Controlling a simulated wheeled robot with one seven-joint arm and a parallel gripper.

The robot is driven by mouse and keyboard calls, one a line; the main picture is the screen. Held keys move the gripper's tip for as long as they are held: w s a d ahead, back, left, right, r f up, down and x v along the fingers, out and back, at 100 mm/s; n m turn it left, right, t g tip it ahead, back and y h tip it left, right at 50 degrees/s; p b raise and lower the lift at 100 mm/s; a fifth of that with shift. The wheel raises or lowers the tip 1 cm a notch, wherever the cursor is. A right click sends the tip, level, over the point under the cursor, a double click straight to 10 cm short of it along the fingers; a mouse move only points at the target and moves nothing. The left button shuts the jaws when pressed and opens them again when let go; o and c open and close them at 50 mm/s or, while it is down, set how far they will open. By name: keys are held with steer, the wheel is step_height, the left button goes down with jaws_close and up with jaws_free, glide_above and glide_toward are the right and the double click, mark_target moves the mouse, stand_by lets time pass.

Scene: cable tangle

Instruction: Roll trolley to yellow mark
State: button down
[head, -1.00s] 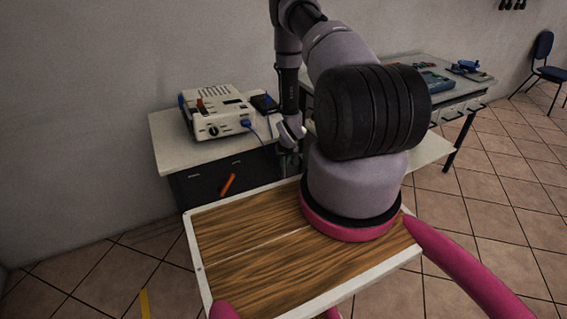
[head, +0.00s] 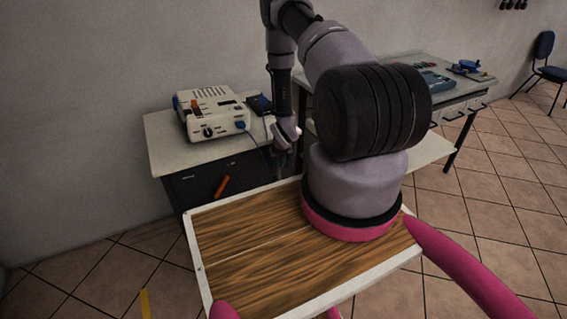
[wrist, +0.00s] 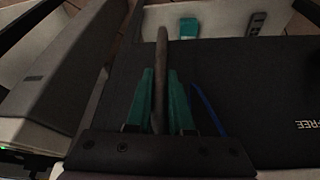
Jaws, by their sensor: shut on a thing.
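The trolley (head: 160,146) has a pale top and dark front, and stands against the wall at the left in the head view. My gripper (head: 285,158) is at its right end; its fingertips are hard to make out there. In the wrist view my gripper (wrist: 161,100) has its teal fingers shut on an upright grey-brown bar (wrist: 161,55), which looks like the trolley's handle. The yellow mark (head: 145,303) is a short strip on the floor at the lower left, apart from the trolley and partly cut off by the frame.
A white device (head: 213,113) with a blue plug and cable sits on the trolley. An orange handle-like piece (head: 222,186) shows at its front. A workbench (head: 400,70) stands to the right, a blue chair (head: 543,60) far right. Tiled floor is clear at left.

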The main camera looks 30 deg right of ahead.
steer(key=a, duration=2.2)
steer(key=s+a, duration=0.1)
steer(key=a, duration=1)
steer(key=shift+s, duration=0.1)
steer(key=shift+a, duration=0.15)
steer(key=c, duration=0.8)
jaws_free()
steer(key=shift+r, duration=0.15)
steer(key=v, duration=1)
steer(key=shift+r, duration=0.25)
